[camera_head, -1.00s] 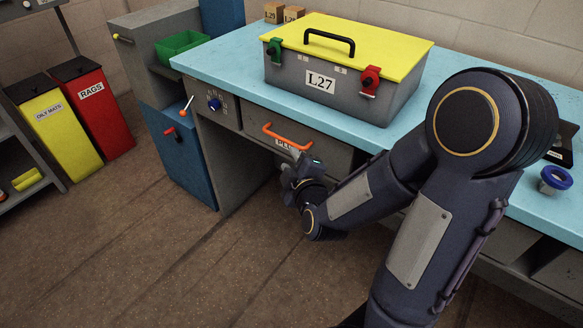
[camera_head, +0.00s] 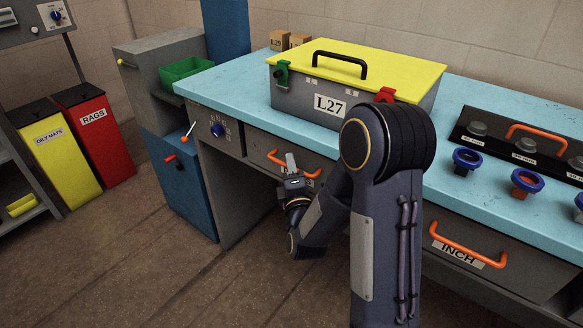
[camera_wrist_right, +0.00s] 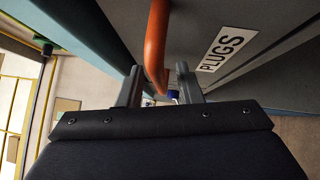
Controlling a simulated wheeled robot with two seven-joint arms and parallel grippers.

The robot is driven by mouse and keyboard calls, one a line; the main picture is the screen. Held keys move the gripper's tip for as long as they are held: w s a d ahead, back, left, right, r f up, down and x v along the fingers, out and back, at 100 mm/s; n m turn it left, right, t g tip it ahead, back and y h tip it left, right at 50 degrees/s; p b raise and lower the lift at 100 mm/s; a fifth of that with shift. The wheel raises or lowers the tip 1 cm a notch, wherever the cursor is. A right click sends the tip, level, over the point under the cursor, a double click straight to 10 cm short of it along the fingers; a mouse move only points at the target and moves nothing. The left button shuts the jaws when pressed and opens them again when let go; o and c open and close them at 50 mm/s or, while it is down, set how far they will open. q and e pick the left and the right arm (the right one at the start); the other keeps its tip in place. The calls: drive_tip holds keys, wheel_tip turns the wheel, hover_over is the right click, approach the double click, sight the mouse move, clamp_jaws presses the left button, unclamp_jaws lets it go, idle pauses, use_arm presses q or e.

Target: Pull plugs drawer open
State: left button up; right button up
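The plugs drawer (camera_head: 256,145) is in the grey bench front under the blue top and looks closed. Its orange handle (camera_head: 273,156) is partly hidden by my right gripper (camera_head: 290,166) in the head view. In the right wrist view, the handle (camera_wrist_right: 156,45) extends between the two spread fingers of my right gripper (camera_wrist_right: 158,78), with gaps on both sides. The PLUGS label (camera_wrist_right: 222,50) is to the right of the handle. My right gripper is open and not closed on the handle. My left gripper is not in view.
A toolbox L27 (camera_head: 330,103) stands on the bench top (camera_head: 225,82) above the drawer. An INCH drawer (camera_head: 510,258) is to the right. Blue-ringed fittings (camera_head: 527,181) sit on the bench's right. A blue cabinet (camera_head: 185,185) stands left. The floor in front is clear.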

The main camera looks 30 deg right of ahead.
drive_tip(key=shift+w, duration=0.15)
clamp_jaws()
idle(0.4)
